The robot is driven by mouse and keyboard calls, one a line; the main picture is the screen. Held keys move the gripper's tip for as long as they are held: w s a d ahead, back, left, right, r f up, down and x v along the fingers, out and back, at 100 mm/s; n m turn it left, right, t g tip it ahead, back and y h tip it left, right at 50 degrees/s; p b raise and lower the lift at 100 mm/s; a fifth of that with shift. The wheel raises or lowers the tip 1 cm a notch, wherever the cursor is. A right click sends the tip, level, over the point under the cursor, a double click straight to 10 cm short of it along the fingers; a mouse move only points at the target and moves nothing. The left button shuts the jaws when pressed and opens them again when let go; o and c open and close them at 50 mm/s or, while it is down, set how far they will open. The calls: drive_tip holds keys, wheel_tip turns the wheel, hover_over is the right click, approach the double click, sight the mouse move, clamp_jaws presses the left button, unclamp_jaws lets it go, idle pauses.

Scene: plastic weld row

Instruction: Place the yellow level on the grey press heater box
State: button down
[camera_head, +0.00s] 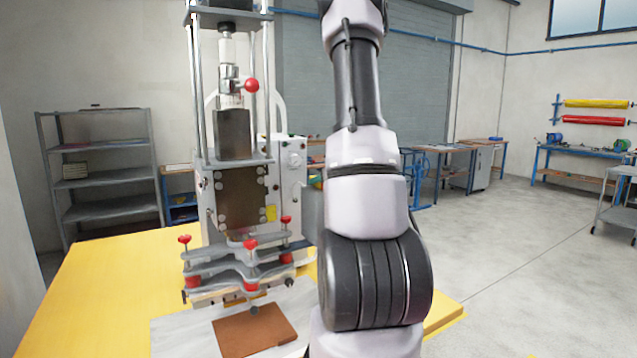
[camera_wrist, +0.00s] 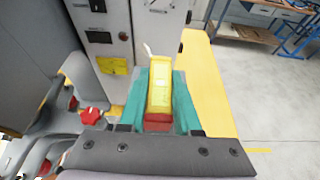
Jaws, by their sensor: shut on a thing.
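The yellow level (camera_wrist: 160,88), with a red end toward the camera, is between the teal fingers of my gripper (camera_wrist: 160,100) in the wrist view. My gripper is shut on it. The grey press heater box (camera_wrist: 103,28) is beyond and to the left of the level in the wrist view, with dials and a yellow label on its face. In the head view the box (camera_head: 293,168) is at the right side of the press. My gripper and the level are hidden behind my arm there. The wrist view shows no clear contact between level and box.
The press (camera_head: 241,190) has red-knobbed clamps (camera_head: 250,245) at its front, also seen at the left in the wrist view. A brown plate (camera_head: 254,331) lies before it on the yellow table (camera_head: 105,280). Open floor (camera_wrist: 258,90) lies to the right.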

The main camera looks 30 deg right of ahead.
drive_tip(key=shift+f, duration=0.15)
drive_tip(key=c, duration=0.6)
unclamp_jaws()
drive_tip(key=shift+f, duration=0.1)
